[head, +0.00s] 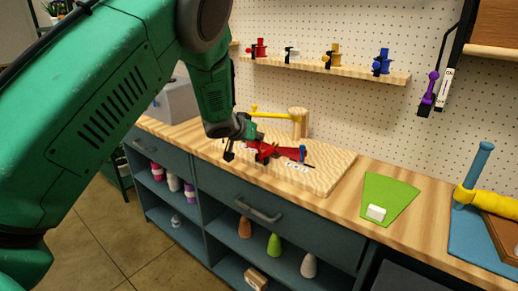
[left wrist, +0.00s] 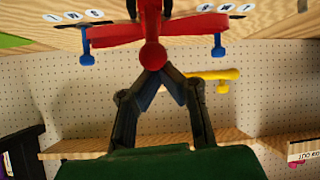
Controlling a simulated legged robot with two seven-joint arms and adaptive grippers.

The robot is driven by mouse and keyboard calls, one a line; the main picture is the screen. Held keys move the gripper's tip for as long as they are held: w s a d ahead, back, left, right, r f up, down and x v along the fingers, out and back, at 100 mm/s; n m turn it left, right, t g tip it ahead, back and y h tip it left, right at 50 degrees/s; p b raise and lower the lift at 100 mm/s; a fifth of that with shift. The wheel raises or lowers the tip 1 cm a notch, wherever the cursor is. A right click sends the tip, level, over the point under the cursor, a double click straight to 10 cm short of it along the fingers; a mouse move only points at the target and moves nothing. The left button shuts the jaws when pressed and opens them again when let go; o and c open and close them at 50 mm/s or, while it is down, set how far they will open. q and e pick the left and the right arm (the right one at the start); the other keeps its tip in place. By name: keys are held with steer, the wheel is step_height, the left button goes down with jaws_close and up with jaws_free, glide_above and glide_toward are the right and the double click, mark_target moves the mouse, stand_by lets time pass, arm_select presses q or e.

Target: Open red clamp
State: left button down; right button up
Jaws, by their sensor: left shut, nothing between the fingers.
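The red clamp (head: 270,151) lies on a light wooden board, with a blue piece (head: 302,153) at its right end. In the left wrist view the red clamp (left wrist: 190,26) spans the top, with a round red knob at its middle and blue pegs (left wrist: 87,45) at both sides. My left gripper (head: 256,143) is at the clamp's left side in the head view. Its black fingers close together behind the red knob in the wrist view, nothing between them; the red part hides some of the fingers, and I cannot tell if they touch it. My right gripper is not seen.
A wooden post with a yellow arm (head: 297,121) stands behind the clamp. White labels (head: 297,167) lie in front. A shelf (head: 330,68) holds several coloured clamps.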

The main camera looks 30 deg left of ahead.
arm_select(q)
steer(key=s+f+t+b, duration=0.3)
steer(key=s+t+b, duration=0.2)
steer(key=b, duration=1.1)
steer(key=t, duration=0.3)
steer(key=shift+a+f+b, duration=0.2)
steer(key=shift+f+b, duration=0.1)
steer(key=shift+f, duration=0.1)
steer(key=shift+s+f, duration=0.1)
steer(key=shift+s, duration=0.05)
steer(key=shift+f, duration=0.15)
